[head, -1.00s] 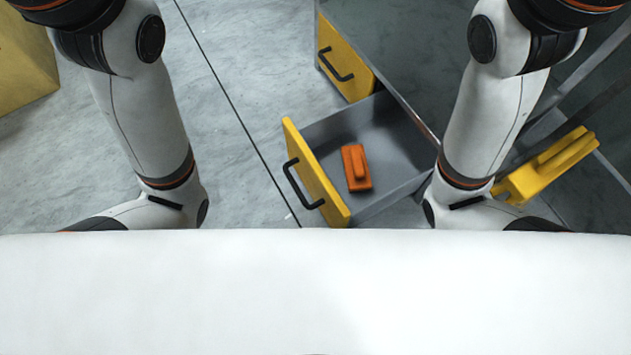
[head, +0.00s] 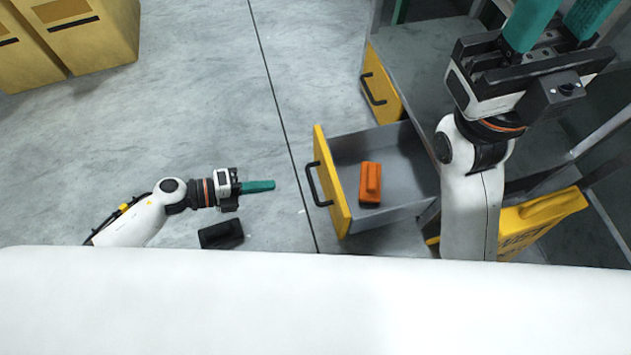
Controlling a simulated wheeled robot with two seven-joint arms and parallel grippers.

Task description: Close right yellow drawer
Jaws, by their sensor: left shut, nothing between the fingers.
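A grey drawer with a yellow front (head: 331,181) and a black handle (head: 316,184) stands pulled out of the grey cabinet. An orange block-like item (head: 370,183) lies inside it. A second yellow drawer front (head: 382,82) with a black handle sits farther up in the picture. My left gripper (head: 272,186) has its teal fingers together and empty; it points right toward the open drawer's handle, with a gap between them. My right gripper (head: 560,14) is at the upper right, above the cabinet. Its teal fingers are apart, and their tips are cut off by the frame.
Yellow-tan boxes (head: 85,38) stand at the upper left. A white surface fills the bottom of the view.

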